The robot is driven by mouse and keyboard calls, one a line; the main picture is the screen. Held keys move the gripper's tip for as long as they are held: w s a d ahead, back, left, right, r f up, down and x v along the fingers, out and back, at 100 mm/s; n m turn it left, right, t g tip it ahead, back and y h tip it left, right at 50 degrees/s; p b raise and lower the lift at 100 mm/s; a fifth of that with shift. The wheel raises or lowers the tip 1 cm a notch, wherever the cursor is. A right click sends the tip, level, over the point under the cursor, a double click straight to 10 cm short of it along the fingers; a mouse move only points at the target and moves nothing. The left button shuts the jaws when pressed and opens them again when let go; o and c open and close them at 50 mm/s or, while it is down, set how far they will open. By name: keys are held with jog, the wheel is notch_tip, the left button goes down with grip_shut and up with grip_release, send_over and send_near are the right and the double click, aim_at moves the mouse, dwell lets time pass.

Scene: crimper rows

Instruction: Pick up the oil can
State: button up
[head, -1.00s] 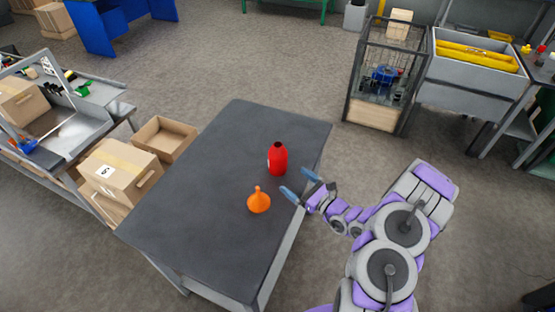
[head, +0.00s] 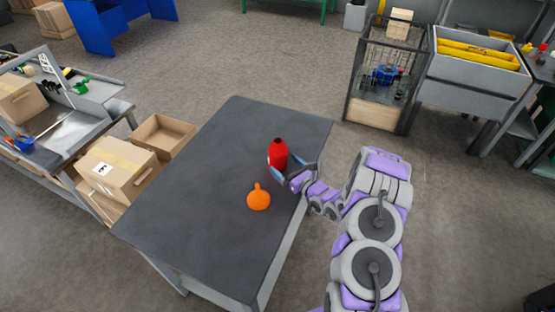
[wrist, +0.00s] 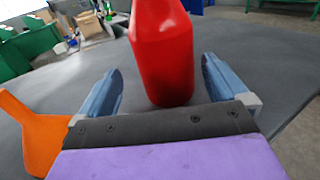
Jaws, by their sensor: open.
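The oil can appears to be the red bottle-shaped can (head: 278,154) with a dark top, upright on the dark table (head: 215,150) near its right edge. In the wrist view, the red can (wrist: 163,50) stands between my two blue fingers, its top cut off by the frame. My gripper (head: 289,172) is open, one finger on each side of the can's lower part. Gaps show between the can and both fingers in the wrist view (wrist: 163,75). The can rests on the tabletop.
An orange funnel-shaped object (head: 259,198) stands on the table near the can; it also shows left of my fingers in the wrist view (wrist: 38,135). The table's left half is clear. Cardboard boxes (head: 118,168) sit beyond the table's left edge.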

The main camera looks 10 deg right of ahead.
aim_at(284, 161)
jog(key=shift+d+b+x, duration=0.15)
jog(key=shift+b+x, duration=0.3)
jog(key=shift+x, duration=0.75)
jog(key=shift+d+b+x, duration=0.15)
jog(key=shift+b+x, duration=0.25)
jog(key=shift+x, duration=1.5)
jog(key=shift+r, duration=0.2)
jog(key=shift+c, duration=0.2)
jog(key=c, duration=1.1)
